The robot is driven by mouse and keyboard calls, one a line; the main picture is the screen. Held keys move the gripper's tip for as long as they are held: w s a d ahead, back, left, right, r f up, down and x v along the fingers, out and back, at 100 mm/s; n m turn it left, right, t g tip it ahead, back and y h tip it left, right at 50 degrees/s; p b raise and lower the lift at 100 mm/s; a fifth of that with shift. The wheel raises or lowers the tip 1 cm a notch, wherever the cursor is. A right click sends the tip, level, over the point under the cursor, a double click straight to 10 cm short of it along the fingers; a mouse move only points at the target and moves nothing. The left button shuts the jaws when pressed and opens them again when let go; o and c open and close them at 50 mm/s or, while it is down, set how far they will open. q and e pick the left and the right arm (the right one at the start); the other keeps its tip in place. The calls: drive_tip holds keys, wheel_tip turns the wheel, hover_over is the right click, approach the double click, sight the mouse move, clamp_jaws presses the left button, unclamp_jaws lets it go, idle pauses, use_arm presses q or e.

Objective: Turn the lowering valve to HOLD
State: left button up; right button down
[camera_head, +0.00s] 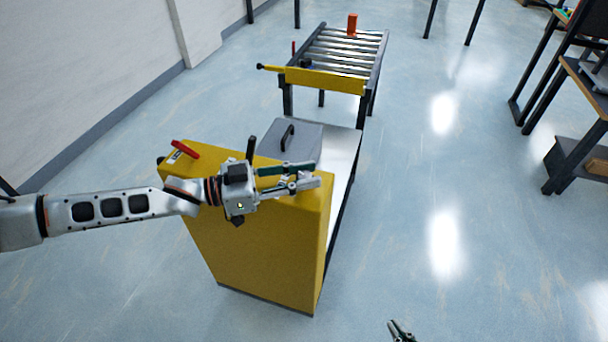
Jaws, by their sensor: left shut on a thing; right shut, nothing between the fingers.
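A yellow housing (262,245) stands in the middle of the view. A red lever (185,149) with a small white label beside it is at its upper left. A black upright lever (250,148) rises just behind my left gripper. My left gripper (306,175) reaches in from the left over the housing's top, its fingers pointing right. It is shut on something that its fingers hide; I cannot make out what. It is apart from the red lever. Which part is the lowering valve I cannot tell. My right gripper (401,331) is shut and empty at the bottom edge, above the floor.
A grey box (297,142) with a black handle is behind the housing, on a pale deck (343,158). A roller conveyor (345,50) with a yellow end bar and an orange object (352,24) stands beyond. Dark shelving (570,120) is at right. The floor between is clear.

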use_arm(q)
drive_tip(key=shift+r, duration=0.1)
idle(0.4)
drive_tip(key=o, duration=1.1)
drive_tip(key=shift+o, duration=0.2)
drive_tip(key=v, duration=1.2)
drive_tip(key=shift+w, duration=0.15)
